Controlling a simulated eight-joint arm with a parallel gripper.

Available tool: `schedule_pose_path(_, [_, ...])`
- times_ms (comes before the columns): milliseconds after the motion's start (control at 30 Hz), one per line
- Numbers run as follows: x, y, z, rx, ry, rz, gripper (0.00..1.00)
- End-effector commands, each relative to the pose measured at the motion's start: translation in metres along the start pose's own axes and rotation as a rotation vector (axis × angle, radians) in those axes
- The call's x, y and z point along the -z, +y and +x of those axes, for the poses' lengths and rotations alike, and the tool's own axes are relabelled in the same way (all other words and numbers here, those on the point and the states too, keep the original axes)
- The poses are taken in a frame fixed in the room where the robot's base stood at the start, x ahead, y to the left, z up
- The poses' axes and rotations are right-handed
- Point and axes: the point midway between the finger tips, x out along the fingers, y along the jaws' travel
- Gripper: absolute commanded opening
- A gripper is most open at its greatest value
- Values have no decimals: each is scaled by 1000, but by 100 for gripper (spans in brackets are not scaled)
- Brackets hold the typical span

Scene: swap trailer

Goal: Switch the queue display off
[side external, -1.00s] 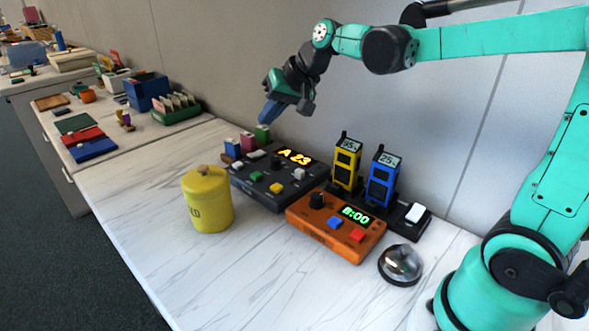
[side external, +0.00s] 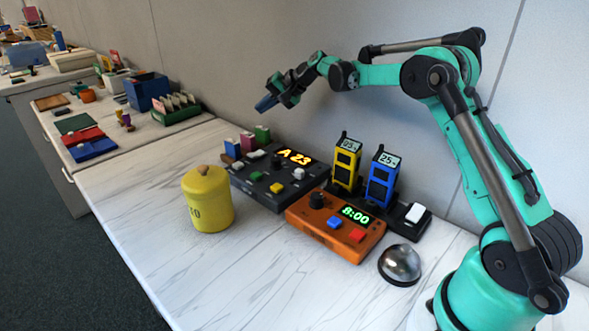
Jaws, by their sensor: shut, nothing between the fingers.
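My gripper (side external: 264,105) is shut and empty, in the air above and behind the box, near the wall and apart from everything. Which control is the power switch I cannot tell.
An orange clock box (side external: 318,233) reading 8:00 stands in front, with yellow (side external: 346,161) and blue (side external: 382,179) handsets behind it. A yellow canister (side external: 208,200) stands left, a silver bell (side external: 400,264) right. Small coloured blocks (side external: 247,141) stand behind the dark box. The counter's front left is clear.

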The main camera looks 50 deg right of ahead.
Motion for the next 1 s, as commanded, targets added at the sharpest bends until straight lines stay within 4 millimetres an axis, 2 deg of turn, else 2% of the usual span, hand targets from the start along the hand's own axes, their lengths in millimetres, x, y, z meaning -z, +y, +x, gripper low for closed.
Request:
schedule_pose_path(333, [-4,4,6,-1,-1,-2,0])
schedule_pose_path(800, [-36,35,49,-1,0,-3,0])
schedule_pose_path(1000, [-43,43,59,-1,-1,-2,0])
